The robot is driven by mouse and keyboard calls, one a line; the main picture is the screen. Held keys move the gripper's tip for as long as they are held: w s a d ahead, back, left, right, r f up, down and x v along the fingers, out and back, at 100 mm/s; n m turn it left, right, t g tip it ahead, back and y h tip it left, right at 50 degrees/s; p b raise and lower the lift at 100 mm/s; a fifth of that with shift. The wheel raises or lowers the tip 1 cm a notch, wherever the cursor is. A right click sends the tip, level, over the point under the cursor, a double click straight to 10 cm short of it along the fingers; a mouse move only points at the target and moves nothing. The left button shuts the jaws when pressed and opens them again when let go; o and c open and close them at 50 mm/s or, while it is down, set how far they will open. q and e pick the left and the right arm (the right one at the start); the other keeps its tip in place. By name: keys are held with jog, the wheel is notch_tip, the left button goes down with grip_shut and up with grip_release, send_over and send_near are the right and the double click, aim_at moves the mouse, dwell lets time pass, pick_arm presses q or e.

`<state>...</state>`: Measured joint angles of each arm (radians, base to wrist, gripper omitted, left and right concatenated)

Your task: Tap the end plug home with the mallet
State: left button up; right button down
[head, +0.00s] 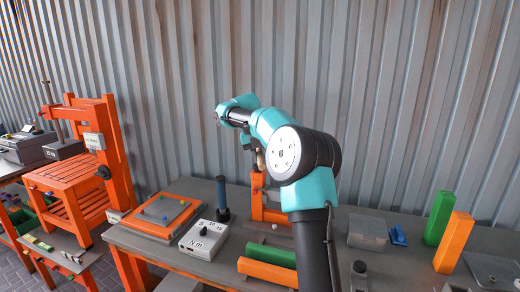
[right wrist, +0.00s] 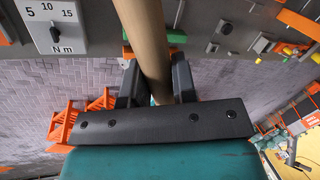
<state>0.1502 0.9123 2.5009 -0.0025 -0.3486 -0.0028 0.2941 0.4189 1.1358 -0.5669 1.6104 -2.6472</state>
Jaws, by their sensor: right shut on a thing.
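My right gripper (head: 257,150) is shut on the mallet's tan wooden handle (head: 261,161), above and close to the upright orange lumber post (head: 257,190) in the head view. In the right wrist view the handle (right wrist: 147,40) runs up between the two dark fingers of the gripper (right wrist: 157,88). I cannot make out the mallet's head in either view. I cannot pick out the end plug for certain; the post's top is small and partly hidden by the gripper and handle. My left gripper is not in view.
A grey box marked N m (head: 204,240), a dark blue upright cylinder (head: 222,192) and an orange-edged board (head: 166,217) stand left of the post. Green (head: 268,254) and orange (head: 267,273) bars lie in front. Upright green (head: 439,216) and orange (head: 453,242) blocks stand right.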

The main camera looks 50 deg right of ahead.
jog(key=shift+f, duration=0.7)
jog(key=shift+f, duration=2)
jog(key=shift+r, duration=2.05)
jog(key=shift+s, duration=0.1)
